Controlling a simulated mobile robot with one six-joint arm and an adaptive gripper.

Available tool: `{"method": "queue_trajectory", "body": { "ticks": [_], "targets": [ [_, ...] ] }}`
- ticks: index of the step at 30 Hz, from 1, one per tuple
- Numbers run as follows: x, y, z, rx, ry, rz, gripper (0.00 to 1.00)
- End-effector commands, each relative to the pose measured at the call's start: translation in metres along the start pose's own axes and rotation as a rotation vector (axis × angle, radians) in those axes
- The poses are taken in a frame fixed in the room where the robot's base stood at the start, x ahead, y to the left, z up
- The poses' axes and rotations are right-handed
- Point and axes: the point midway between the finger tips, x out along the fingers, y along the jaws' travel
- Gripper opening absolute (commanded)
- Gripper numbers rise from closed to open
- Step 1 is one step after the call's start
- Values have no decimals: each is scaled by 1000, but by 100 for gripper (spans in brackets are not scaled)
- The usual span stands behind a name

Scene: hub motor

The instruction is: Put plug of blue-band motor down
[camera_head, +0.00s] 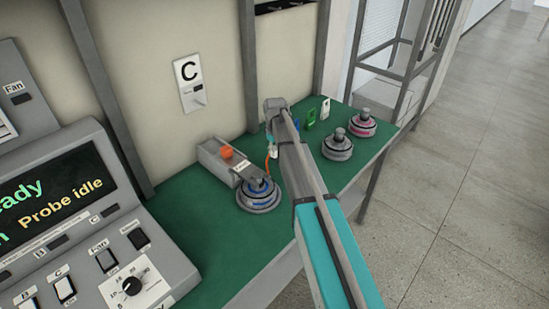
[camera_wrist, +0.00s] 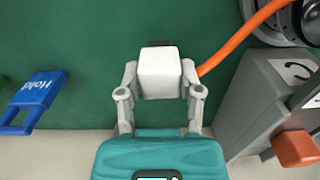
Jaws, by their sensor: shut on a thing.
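The blue-band motor (camera_head: 259,194) sits on the green bench, and its edge shows at the top right of the wrist view (camera_wrist: 290,18). Its plug (camera_wrist: 160,76) is a white block with a dark end, joined to an orange cable (camera_wrist: 238,38). My gripper (camera_wrist: 159,72) is shut on the plug, one finger on each side. The plug is over bare green bench top; I cannot tell whether it touches. In the head view the arm hides most of the gripper, and the orange cable (camera_head: 267,167) runs down towards the motor.
A grey box (camera_wrist: 250,98) with an orange-red button (camera_wrist: 296,149) stands right of my gripper. A blue "Hold" tag (camera_wrist: 38,97) lies left. Green (camera_head: 310,117) and white (camera_head: 325,109) tags and two other motors (camera_head: 337,146) (camera_head: 362,123) stand farther right along the bench.

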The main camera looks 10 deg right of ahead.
Motion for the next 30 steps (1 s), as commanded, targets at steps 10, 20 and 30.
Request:
{"method": "queue_trajectory", "body": {
  "ticks": [10,20,30],
  "targets": [
    [27,0,1,0,0,0,0],
    [27,0,1,1,0,0,0],
    [30,0,1,1,0,0,69]
  ]
}}
